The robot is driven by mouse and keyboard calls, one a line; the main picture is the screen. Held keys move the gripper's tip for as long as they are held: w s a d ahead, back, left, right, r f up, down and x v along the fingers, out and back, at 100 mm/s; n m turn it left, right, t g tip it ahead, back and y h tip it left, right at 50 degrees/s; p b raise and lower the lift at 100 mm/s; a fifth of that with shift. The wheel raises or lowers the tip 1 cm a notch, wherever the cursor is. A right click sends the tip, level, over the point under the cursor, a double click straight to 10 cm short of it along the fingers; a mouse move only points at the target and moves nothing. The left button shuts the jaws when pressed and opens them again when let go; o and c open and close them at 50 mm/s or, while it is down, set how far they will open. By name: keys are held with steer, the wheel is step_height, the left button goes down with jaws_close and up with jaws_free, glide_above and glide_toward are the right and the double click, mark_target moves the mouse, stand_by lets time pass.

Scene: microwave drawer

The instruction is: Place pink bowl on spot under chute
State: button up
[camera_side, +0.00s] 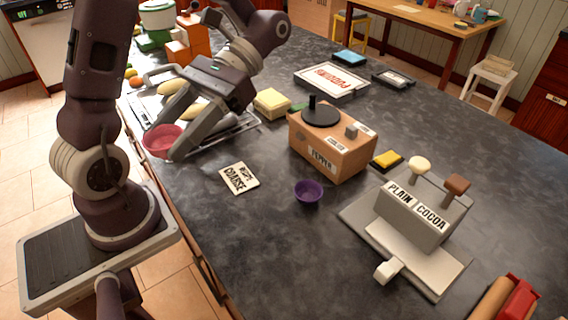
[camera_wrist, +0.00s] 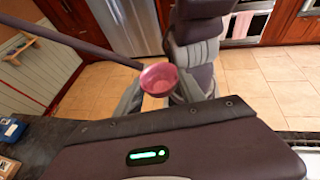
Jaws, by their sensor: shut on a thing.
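The pink bowl (camera_side: 163,141) is at the left of the counter in the side view, over the front corner of a wire rack. My gripper (camera_side: 167,128) is shut on it, with a finger across its right side. In the wrist view the pink bowl (camera_wrist: 158,78) sits between the two fingertips, its open side visible. A grey dispenser (camera_side: 413,218) labelled PLAIN and COCOA stands at the right, with a white lever and a brown lever. I cannot tell a marked spot.
A brown box (camera_side: 336,150) labelled PEPPER, with a black disc on top, stands mid-counter. A purple bowl (camera_side: 308,192) and a card (camera_side: 239,178) reading COARSE lie before it. A yellow sponge (camera_side: 387,160) is near the dispenser.

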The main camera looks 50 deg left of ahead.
steer(key=w+a+f+m+t+y, duration=0.1)
steer(key=w+a+m+t+y, duration=0.1)
steer(key=a+m+y, duration=0.6)
step_height(320, 180, up, 10)
steer(key=m+t+y, duration=0.5)
steer(key=m+t, duration=1.6)
steer(key=m, duration=0.1)
glide_above(283, 168)
step_height(283, 168, down, 28)
steer(key=shift+f, duration=0.1)
steer(key=o, duration=1.4)
